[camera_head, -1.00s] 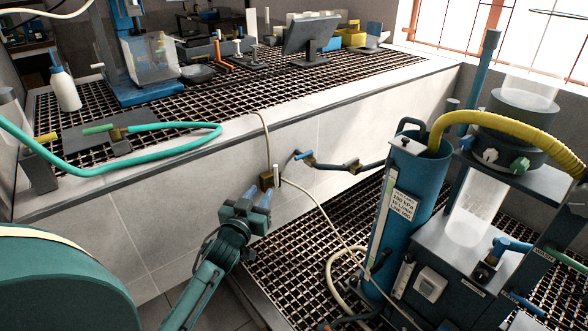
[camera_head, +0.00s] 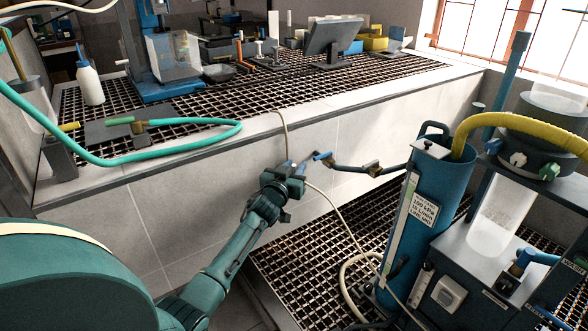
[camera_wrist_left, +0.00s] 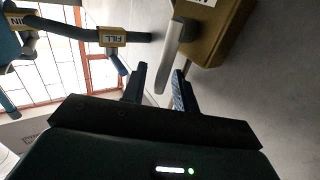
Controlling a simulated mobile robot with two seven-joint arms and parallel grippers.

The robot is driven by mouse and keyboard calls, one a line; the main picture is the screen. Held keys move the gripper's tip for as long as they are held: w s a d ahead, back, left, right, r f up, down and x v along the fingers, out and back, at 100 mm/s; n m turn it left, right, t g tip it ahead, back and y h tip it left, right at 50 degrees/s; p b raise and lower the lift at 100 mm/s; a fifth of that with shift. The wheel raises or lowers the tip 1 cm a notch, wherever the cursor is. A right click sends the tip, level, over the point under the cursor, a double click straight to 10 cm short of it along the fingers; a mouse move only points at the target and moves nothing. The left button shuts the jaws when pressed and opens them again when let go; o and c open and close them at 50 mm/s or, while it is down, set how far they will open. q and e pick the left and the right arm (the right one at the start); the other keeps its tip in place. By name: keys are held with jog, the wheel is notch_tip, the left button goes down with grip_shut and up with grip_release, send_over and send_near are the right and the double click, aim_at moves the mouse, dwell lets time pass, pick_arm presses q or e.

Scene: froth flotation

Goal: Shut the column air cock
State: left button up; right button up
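The column air cock shows in the left wrist view as a brass body (camera_wrist_left: 215,32) with a partly cut-off white label and a pale grey lever (camera_wrist_left: 170,55). The lever hangs down, tilted, with its lower end close to the fingertips and in line with the gap between them. My left gripper (camera_wrist_left: 160,80) is open, its two dark fingers apart; contact with the lever cannot be told. In the head view my left gripper (camera_head: 298,168) is at the front wall of the bench and hides most of the cock. My right gripper is not in view.
In the head view, a pale hose (camera_head: 332,205) hangs below the gripper. The blue column (camera_head: 430,200) stands to the right. A green hose (camera_head: 190,140) lies on the bench.

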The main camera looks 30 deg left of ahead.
pick_arm(q)
jog(key=shift+c, duration=0.6)
grip_shut()
jog(key=shift+f, duration=0.1)
